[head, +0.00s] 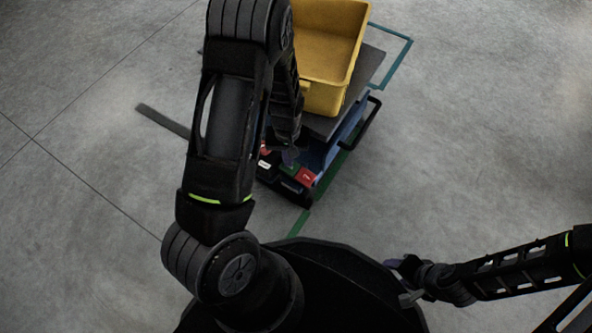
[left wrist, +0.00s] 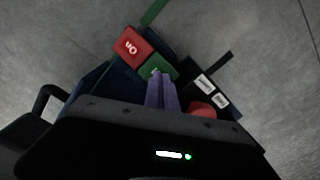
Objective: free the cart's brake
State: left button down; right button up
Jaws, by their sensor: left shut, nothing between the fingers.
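The cart (head: 345,125) has a blue body. At its near end are a red pedal marked "On" (left wrist: 130,46) and a green pedal (left wrist: 160,68) beside it. Both also show in the head view, red (head: 305,177) and green (head: 289,168). My left gripper (left wrist: 156,76) is shut and empty, its purple fingertips over the green pedal; I cannot tell whether they touch it. In the head view the left gripper (head: 291,155) is partly hidden by its arm. My right gripper (head: 402,281) is far from the cart at lower right, with its fingers apart.
A yellow bin (head: 325,60) stands on the cart's grey top. A black panel with white labels (left wrist: 212,92) and a red knob-like part (left wrist: 201,108) lie right of the green pedal. A dark bar (head: 162,120) sticks out left. Concrete floor around is clear.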

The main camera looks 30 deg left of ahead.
pick_arm(q)
jog(key=shift+f+b, duration=0.45)
jog(key=shift+f, duration=0.25)
dwell(0.3)
jog(key=shift+r+p, duration=0.3)
notch_tip(320, 180, up, 4)
jog(key=p, duration=0.4)
jog(key=shift+r, duration=0.25)
jog(key=shift+r+p, duration=1.05)
